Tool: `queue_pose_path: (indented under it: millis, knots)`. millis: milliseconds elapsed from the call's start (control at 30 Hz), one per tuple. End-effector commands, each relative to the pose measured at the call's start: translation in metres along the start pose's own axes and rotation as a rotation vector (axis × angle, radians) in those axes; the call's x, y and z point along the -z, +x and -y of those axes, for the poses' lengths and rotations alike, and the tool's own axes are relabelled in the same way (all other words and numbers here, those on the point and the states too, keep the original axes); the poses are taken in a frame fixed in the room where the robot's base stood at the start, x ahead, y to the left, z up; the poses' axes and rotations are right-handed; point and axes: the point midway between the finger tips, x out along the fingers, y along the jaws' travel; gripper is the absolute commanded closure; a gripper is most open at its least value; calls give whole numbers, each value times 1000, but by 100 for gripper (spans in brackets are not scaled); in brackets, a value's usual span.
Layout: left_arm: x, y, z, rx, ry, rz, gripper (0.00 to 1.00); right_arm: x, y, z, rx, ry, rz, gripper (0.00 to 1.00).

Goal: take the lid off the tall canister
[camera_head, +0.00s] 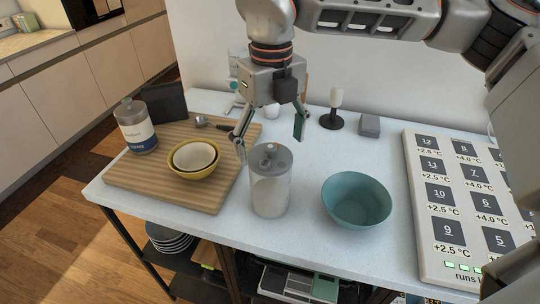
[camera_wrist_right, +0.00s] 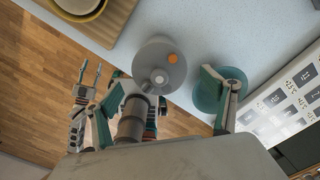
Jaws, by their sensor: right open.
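The tall canister (camera_head: 269,196) is a pale, see-through cylinder standing upright near the front of the white table. Its grey round lid (camera_head: 268,160) with a small knob sits on top. The lid also shows from above in the right wrist view (camera_wrist_right: 157,58), with an orange dot on it. My right gripper (camera_head: 270,140) is open and empty, pointing down just above the lid, with a finger to either side of it. I cannot tell whether a finger touches the lid. My left gripper (camera_wrist_right: 90,72) shows only at the left of the wrist view, its fingers apart and empty.
A teal bowl (camera_head: 356,203) stands close to the right of the canister. A wooden board (camera_head: 160,192) at left holds a yellow bowl (camera_head: 193,171) and a labelled jar (camera_head: 138,137). A large number panel (camera_head: 455,205) lies at right. A dark candle holder (camera_head: 332,119) stands behind.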

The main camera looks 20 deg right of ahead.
Motion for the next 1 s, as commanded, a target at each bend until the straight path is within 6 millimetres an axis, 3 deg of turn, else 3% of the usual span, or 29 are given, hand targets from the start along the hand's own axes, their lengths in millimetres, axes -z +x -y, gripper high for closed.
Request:
queue_pose_path:
  millis: [200,467,633,1000]
  knots:
    - [4,-1,1,0,1,-3,60,1,24,0,-1,-1,0,16]
    - [10,1,3,3,2,-13,60,1,26,0,-1,-1,1,16]
    - [11,1,3,3,2,-15,60,1,26,0,-1,-1,0,57]
    - [10,0,2,3,2,-13,60,0,25,0,-1,-1,1,57]
